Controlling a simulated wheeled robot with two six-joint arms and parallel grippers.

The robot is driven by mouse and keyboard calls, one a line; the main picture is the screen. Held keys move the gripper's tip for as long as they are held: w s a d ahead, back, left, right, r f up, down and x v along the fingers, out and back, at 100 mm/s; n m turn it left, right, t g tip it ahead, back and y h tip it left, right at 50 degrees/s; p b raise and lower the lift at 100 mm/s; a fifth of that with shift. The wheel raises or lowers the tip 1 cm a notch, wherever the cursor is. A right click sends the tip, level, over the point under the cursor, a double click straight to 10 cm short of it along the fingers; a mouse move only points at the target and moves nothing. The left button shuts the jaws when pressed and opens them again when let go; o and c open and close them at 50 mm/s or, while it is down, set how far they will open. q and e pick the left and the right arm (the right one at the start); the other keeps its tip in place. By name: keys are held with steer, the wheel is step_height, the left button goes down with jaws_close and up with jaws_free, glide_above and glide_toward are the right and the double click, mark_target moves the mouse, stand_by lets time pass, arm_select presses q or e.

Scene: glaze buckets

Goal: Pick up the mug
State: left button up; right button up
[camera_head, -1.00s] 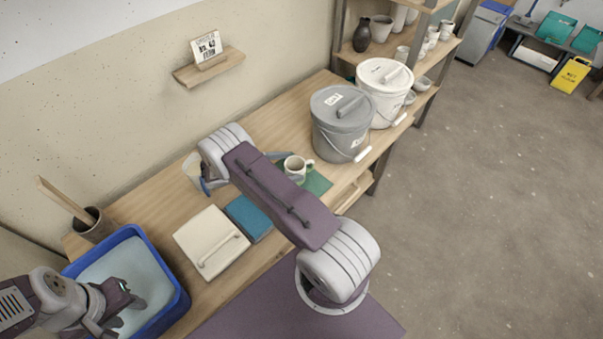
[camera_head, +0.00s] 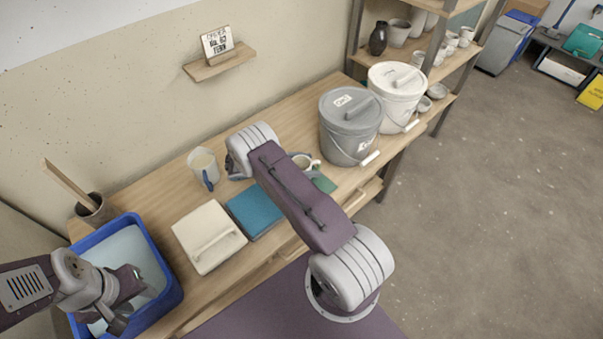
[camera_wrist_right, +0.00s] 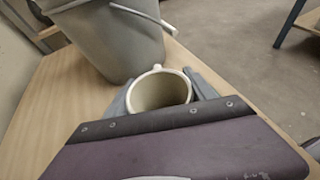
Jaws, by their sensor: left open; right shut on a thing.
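The cream mug (camera_head: 304,159) shows in the head view just behind my right arm, by a green mat (camera_head: 325,184); the arm hides its lower part. In the right wrist view the mug (camera_wrist_right: 158,88) is upright with its open mouth showing, and it sits between the two grey fingers of my right gripper (camera_wrist_right: 162,97), which is shut on it. I cannot tell whether its base touches the mat. My left gripper (camera_head: 131,302) is open and empty above the blue tub (camera_head: 170,262) at the lower left.
A grey lidded bucket (camera_head: 349,128) stands close behind the mug, with a white lidded bucket (camera_head: 396,95) beyond it. A jug with a blue handle (camera_head: 203,166), a cream slab (camera_head: 207,238) and a blue block (camera_head: 255,212) are left of my right arm.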

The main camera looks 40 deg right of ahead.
steer(key=shift+r, duration=0.45)
arm_select(q)
steer(key=shift+r+p, duration=0.3)
steer(key=shift+p, duration=0.05)
steer(key=shift+r+p, duration=0.75)
arm_select(e)
steer(key=s+d+r, duration=0.4)
steer(key=s+r, duration=0.6)
steer(key=shift+s+d, duration=0.25)
steer(key=shift+s, duration=0.15)
